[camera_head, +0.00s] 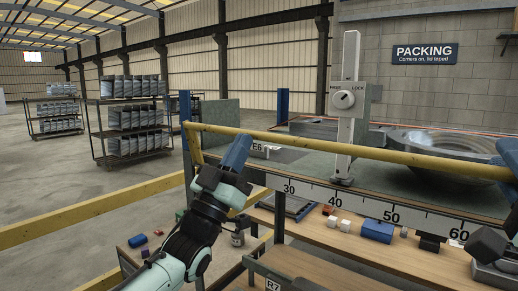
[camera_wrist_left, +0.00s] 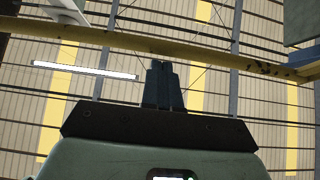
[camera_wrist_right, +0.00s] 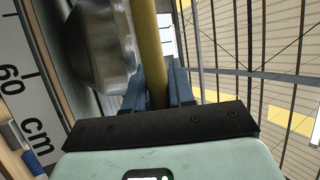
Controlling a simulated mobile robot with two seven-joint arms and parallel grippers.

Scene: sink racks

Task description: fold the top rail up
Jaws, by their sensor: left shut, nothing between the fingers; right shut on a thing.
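The yellow top rail (camera_head: 330,150) runs across the front of the bench, above the scale strip. Its short left end piece (camera_head: 195,145) slopes down to the bench post. My right gripper (camera_head: 507,153) is at the right picture edge, mostly cut off. In the right wrist view its fingers (camera_wrist_right: 158,85) are shut on the rail (camera_wrist_right: 150,50), one on each side. My left gripper (camera_head: 240,145) is shut and empty near the rail's left part. In the left wrist view its fingers (camera_wrist_left: 163,85) point at the rail (camera_wrist_left: 170,47); whether they touch it is unclear.
A white post with a lock knob (camera_head: 343,99) stands on the bench behind the rail. A metal basin (camera_head: 440,150) is at the right. A lower shelf (camera_head: 340,245) holds small blocks. Lower yellow rails (camera_head: 90,205) stand at the left.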

